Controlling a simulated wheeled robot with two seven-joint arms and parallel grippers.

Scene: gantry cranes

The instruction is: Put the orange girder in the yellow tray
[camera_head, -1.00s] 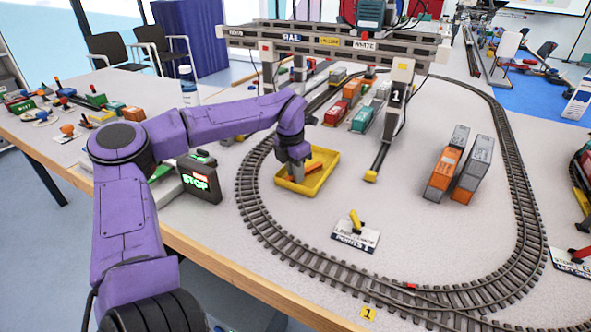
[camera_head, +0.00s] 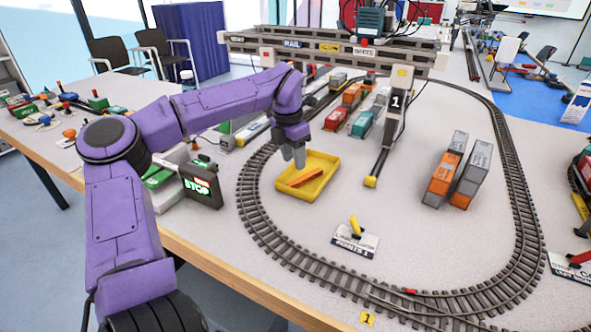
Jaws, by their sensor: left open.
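The yellow tray (camera_head: 318,186) stands on the table inside the left part of the oval track. The orange girder (camera_head: 308,179) lies in the tray, slanted across its floor. My left gripper (camera_head: 299,163) is open and empty, pointing down above the tray's back left edge, apart from the girder. My right gripper is not in view.
The railway track (camera_head: 250,205) loops around the tray. A gantry crane (camera_head: 393,120) stands behind and to the right. Stacked containers (camera_head: 445,175) stand further right.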

